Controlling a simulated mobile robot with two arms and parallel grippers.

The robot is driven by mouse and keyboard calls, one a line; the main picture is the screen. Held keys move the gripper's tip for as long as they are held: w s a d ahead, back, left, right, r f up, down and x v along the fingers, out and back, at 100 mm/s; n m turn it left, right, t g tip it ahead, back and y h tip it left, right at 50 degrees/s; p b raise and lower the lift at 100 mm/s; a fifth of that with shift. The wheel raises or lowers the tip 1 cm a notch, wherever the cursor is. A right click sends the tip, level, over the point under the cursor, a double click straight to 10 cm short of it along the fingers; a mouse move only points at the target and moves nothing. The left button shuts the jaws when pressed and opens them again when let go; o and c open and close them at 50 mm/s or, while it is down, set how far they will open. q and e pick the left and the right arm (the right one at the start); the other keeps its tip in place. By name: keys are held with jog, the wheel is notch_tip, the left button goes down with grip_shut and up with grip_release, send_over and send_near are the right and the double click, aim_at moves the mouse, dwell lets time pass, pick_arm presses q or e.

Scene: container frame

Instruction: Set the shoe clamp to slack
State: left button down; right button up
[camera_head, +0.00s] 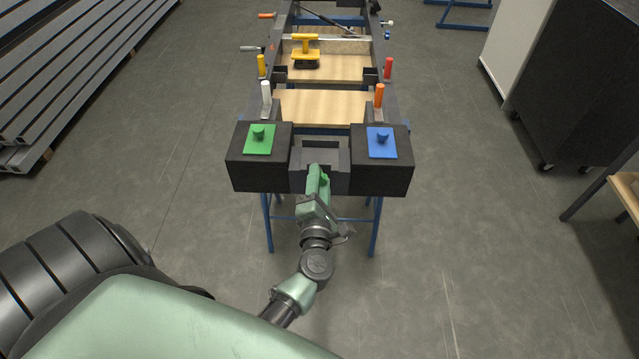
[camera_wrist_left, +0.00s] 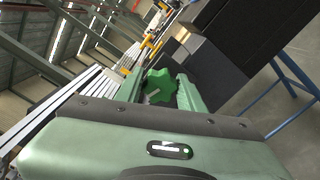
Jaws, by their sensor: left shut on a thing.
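A green star-shaped knob (camera_wrist_left: 158,86), which I take to be the shoe clamp's knob, shows in the left wrist view at the fingers of my left gripper. In the head view my left gripper (camera_head: 318,172) is at the front end of the frame, at the grey shoe part (camera_head: 325,153) between two black blocks. It is shut on the knob; a bit of brighter green (camera_head: 325,181) shows beside the fingers. The fingers hide much of the front of the shoe part. I cannot tell the clamp's setting. My right gripper is not in view.
The left black block (camera_head: 236,172) bears a green plate (camera_head: 262,148) with a knob; the right one (camera_head: 400,177) bears a blue plate (camera_head: 391,150). White (camera_head: 266,91) and orange (camera_head: 379,95) handles stand behind them. A yellow-handled tool (camera_head: 305,46) lies farther back.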

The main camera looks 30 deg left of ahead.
pick_arm(q)
jog(key=shift+f+n+b, duration=0.1)
jog(key=shift+n+b, duration=0.35)
jog(key=shift+n, duration=0.65)
jog(key=c, duration=0.9)
grip_release()
jog(key=shift+d, duration=0.1)
